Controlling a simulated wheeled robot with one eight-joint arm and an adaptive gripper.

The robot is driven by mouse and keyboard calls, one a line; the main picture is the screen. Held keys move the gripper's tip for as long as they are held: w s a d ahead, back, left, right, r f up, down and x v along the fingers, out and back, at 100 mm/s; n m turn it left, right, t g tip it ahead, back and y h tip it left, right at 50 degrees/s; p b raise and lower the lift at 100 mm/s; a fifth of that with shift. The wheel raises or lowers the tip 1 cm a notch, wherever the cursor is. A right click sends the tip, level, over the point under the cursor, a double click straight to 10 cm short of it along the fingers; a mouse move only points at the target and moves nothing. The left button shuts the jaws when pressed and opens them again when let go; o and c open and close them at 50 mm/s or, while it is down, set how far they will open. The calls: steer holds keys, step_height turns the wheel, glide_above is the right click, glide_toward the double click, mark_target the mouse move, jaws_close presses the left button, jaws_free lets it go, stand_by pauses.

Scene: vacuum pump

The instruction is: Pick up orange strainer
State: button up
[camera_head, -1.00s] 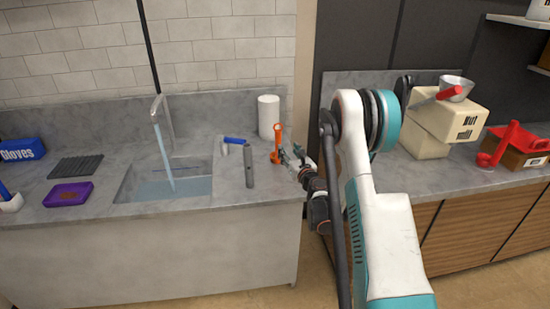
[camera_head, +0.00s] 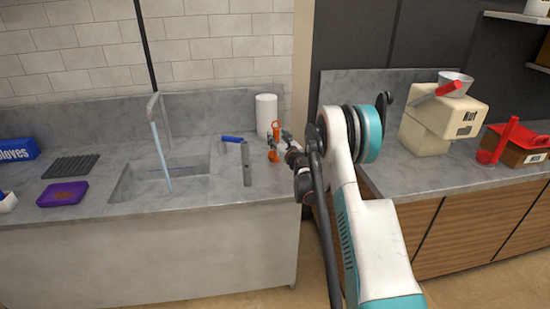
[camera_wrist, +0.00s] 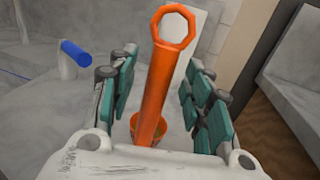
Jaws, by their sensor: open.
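The orange strainer (camera_head: 274,141) stands upright on the grey counter right of the sink, in front of the white paper roll. In the wrist view its long handle (camera_wrist: 156,92) with a ring at the top rises between my fingers, and its cup shows partly below. My gripper (camera_wrist: 162,85) is open, with one set of teal finger pads on each side of the handle; gaps show on both sides. In the head view my gripper (camera_head: 285,146) is at the strainer's right side, small and partly hard to make out.
The white roll (camera_head: 266,116) stands close behind the strainer. The sink (camera_head: 160,180) with running tap is further left. A cream nut mill (camera_head: 445,120) stands on the right counter.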

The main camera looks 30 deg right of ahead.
steer(key=shift+w+d, duration=0.15)
steer(key=shift+w, duration=1.05)
jaws_close()
steer(key=shift+r, duration=0.15)
